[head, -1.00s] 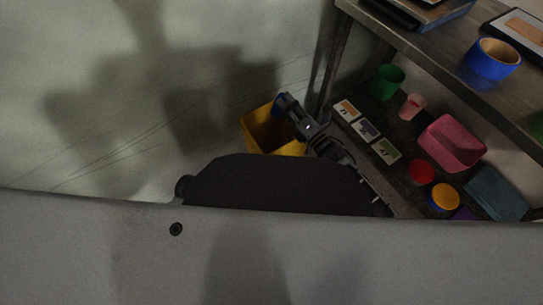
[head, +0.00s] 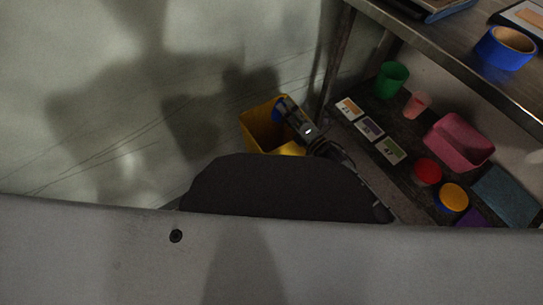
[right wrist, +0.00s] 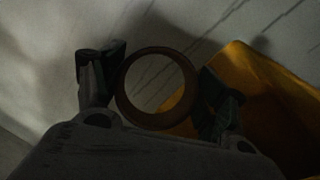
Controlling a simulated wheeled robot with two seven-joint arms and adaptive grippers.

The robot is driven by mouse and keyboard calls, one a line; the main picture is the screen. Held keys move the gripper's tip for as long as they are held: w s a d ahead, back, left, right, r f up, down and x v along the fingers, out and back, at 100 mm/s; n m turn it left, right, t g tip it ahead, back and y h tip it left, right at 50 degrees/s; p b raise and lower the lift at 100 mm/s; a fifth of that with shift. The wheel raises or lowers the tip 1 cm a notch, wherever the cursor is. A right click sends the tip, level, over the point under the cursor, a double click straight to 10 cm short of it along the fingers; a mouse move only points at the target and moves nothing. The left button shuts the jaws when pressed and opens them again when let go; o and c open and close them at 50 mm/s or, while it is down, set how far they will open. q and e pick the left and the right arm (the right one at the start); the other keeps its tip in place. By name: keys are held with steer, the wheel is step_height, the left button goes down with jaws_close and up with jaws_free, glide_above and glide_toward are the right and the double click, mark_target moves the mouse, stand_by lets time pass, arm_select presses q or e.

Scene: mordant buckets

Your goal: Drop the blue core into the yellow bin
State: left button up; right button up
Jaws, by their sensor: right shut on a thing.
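My right gripper (head: 284,113) is shut on the blue core (head: 277,115), a hollow ring. In the head view the core overlaps the opening of the yellow bin (head: 249,133), toward its upper right. In the right wrist view the core (right wrist: 158,121) looks dark brown and sits between the two fingers of the gripper (right wrist: 158,88). There the yellow bin (right wrist: 262,72) lies to the right, behind the right finger, and bare floor shows through most of the ring's hole. Its height above the bin is hard to tell. My left gripper is not in view.
A metal table stands right of the bin, with a blue ring (head: 505,52) on top. Its lower shelf holds a green cup (head: 392,79), a pink cup (head: 417,104), a pink container (head: 459,141), cards (head: 369,127) and round lids (head: 427,171). The floor left is clear.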

steer(key=o, duration=0.9)
steer(key=shift+r, duration=0.15)
steer(key=shift+r, duration=4.85)
steer(key=shift+d, duration=0.1)
